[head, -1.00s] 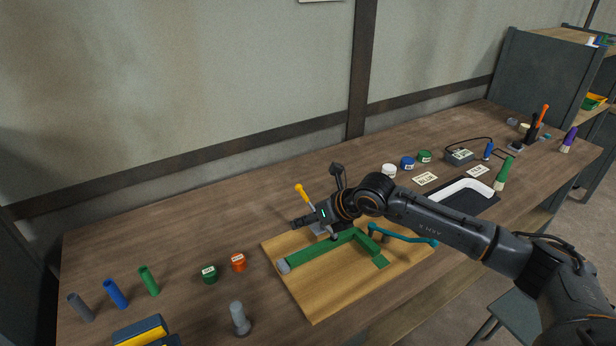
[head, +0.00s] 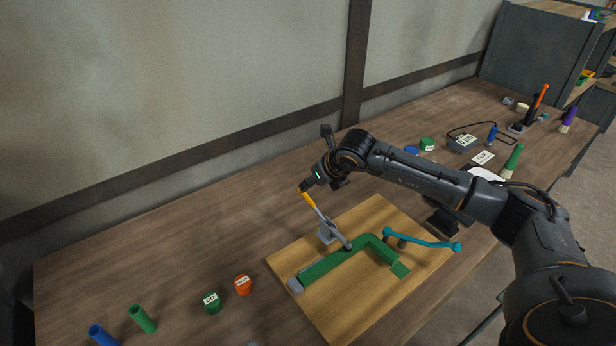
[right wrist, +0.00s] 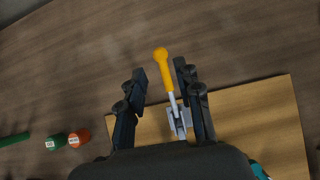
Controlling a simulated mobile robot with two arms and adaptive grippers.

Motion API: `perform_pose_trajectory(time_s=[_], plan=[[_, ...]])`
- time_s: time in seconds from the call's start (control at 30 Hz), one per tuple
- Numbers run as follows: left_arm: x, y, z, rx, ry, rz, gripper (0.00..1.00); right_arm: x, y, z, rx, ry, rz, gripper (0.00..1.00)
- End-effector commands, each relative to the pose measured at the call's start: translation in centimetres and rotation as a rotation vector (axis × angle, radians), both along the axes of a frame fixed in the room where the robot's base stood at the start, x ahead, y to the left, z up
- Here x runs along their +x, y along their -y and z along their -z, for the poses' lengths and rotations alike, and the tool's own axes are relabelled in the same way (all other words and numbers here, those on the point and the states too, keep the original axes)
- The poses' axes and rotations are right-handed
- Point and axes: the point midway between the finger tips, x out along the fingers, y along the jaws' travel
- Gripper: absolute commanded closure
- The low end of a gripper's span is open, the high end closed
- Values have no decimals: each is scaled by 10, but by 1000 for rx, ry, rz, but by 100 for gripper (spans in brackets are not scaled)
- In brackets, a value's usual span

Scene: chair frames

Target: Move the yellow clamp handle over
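The yellow clamp handle (head: 307,199) slants up and left from the grey clamp (head: 327,233) in the head view. The clamp stands on the wooden board beside the green chair frame (head: 335,260), and its grey arm reaches over to the frame. My right gripper (head: 308,184) is at the handle's upper end. In the right wrist view the right gripper (right wrist: 160,72) is open. Its fingers stand on either side of the yellow handle (right wrist: 163,72), with gaps visible on both sides. My left gripper is out of view.
The wooden board (head: 345,312) carries the frame and a teal bar (head: 425,240). A green pot (head: 212,302) and an orange pot (head: 243,285) stand left of it. My right forearm covers the table's right middle. The table behind the clamp is clear.

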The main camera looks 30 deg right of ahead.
Motion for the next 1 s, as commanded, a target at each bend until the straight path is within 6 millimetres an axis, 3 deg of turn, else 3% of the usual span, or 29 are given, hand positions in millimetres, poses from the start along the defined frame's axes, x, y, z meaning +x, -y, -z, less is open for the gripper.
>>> perform_pose_trajectory(time_s=[0.3,0.53,0.67,0.7,1.0], plan=[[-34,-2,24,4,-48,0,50,26,-4,38,2,1,0,66],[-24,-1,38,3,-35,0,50,47,-7,65,0,1,0,66],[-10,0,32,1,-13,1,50,45,-6,59,0,1,-1,93],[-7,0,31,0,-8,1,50,45,-6,59,0,1,-1,95],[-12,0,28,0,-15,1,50,42,-6,53,0,1,0,95]])
